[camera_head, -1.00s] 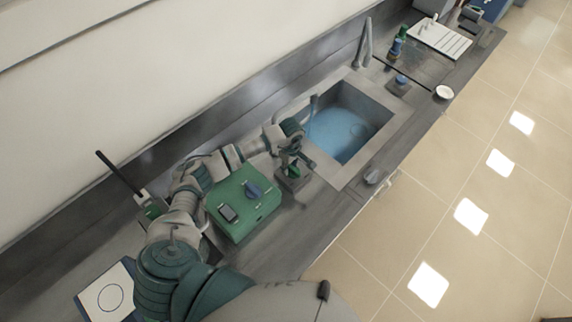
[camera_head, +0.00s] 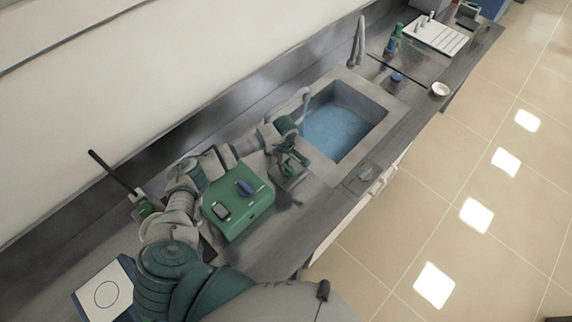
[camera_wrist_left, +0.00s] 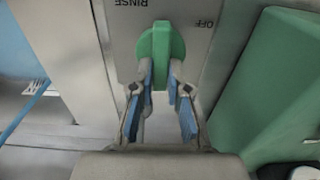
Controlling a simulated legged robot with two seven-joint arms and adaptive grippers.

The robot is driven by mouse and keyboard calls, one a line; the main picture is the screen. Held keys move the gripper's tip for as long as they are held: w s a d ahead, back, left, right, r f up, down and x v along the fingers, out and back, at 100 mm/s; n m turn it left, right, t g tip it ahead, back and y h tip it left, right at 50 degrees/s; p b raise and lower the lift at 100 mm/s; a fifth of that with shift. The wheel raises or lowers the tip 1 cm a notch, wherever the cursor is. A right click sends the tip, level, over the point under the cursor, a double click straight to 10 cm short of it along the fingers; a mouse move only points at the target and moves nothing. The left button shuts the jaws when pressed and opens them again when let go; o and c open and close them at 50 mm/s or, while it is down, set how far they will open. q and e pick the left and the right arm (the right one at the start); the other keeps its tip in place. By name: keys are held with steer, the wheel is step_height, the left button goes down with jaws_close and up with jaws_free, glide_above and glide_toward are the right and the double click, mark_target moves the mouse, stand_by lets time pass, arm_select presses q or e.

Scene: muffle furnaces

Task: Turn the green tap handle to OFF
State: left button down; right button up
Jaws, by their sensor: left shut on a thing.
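The green tap handle (camera_wrist_left: 161,52) stands on a grey plate (camera_wrist_left: 120,45) with the labels RINSE and OFF, upside down in the left wrist view. The handle runs upright in that picture, between RINSE at upper left and OFF at upper right. My left gripper (camera_wrist_left: 160,88) is shut on the handle's near end, with a blue-padded finger on each side. In the head view my left gripper (camera_head: 287,161) is at the handle (camera_head: 288,170), beside the sink, and partly hides it. My right gripper is not in view.
The sink (camera_head: 378,105) holds blue water (camera_head: 335,130) just right of my gripper, with a spout (camera_head: 305,105) over it. A green box (camera_head: 240,211) with a blue knob and a display stands close on the left. Bottles and a white rack (camera_head: 437,36) are at the far end.

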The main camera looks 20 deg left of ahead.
arm_select(q)
steer(key=shift+s+d+f, duration=0.1)
steer(key=shift+s+d, duration=0.15)
steer(key=shift+d, duration=0.55)
steer(key=shift+a, duration=0.15)
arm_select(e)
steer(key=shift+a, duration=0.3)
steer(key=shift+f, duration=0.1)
arm_select(q)
steer(key=n+b, duration=0.1)
steer(key=n, duration=0.2)
steer(key=n+b, duration=0.1)
steer(key=n, duration=0.4)
steer(key=shift+b, duration=0.3)
steer(key=n, duration=0.4)
steer(key=shift+w+r, duration=0.1)
steer(key=shift+r, duration=0.2)
steer(key=n, duration=0.5)
steer(key=shift+w+r+n, duration=0.1)
steer(key=shift+w+n, duration=0.05)
steer(key=shift+n, duration=0.15)
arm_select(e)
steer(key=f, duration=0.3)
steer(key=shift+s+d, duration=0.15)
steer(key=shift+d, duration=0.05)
